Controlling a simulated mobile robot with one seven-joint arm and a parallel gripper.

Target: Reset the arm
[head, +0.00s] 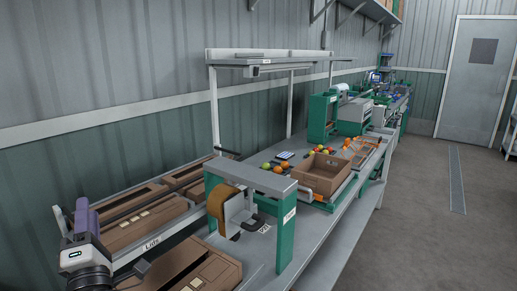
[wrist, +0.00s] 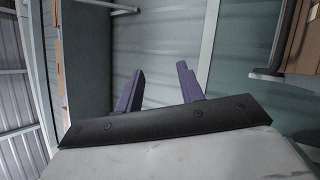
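My gripper (head: 76,215) shows at the lower left in the head view. Its purple fingers point up and stand beside the brown cardboard lids. In the wrist view my gripper (wrist: 158,82) has its two purple fingers clearly apart. Nothing is between them.
A workbench (head: 333,218) runs along the wall, bearing a tape dispenser on a green frame (head: 285,240), an open cardboard box (head: 320,172) and loose tomatoes (head: 283,167). Flattened cardboard lids (head: 145,219) lie near my gripper. The floor (head: 430,235) at right is clear.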

